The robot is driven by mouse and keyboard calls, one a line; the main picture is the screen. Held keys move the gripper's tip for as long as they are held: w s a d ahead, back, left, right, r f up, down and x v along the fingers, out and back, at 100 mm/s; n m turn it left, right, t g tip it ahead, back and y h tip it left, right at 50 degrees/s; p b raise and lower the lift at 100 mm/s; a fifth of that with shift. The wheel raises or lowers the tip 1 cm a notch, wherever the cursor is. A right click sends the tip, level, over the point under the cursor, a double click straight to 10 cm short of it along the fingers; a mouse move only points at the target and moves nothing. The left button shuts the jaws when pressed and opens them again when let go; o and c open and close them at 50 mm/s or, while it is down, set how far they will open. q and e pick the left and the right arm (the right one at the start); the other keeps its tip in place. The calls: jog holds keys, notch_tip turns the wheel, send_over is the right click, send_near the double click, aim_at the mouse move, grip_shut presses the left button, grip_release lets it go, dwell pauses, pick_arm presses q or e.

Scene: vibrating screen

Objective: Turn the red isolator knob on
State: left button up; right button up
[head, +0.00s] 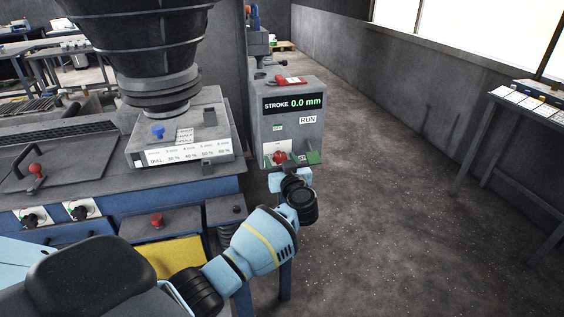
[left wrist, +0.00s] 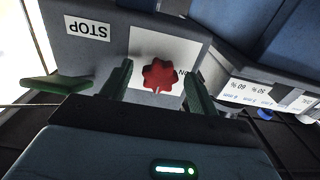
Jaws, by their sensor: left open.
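The red isolator knob (head: 279,157) is on a white plate low on the front of the grey control box (head: 312,83). In the left wrist view the lobed knob (left wrist: 160,76) lies between the two green fingers of my left gripper (left wrist: 157,80). The fingers are open, one on each side, with visible gaps to the knob. An "ON" label beside the knob is partly hidden by a finger, and a "STOP" label (left wrist: 88,28) appears upside down. In the head view my left gripper (head: 291,160) is at the box's lower front, partly hidden by its wrist. My right gripper is not seen.
The box display reads "STROKE 0.0 mm", with a "RUN" label (head: 308,119) below it. A red part (head: 290,81) lies on the box top. The screen machine with a dial plate (head: 185,153) stands left. Open floor (head: 400,220) lies right, before a side table (head: 530,110).

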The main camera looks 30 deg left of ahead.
pick_arm(q)
jog(key=c, duration=0.9)
jog(key=shift+c, duration=0.2)
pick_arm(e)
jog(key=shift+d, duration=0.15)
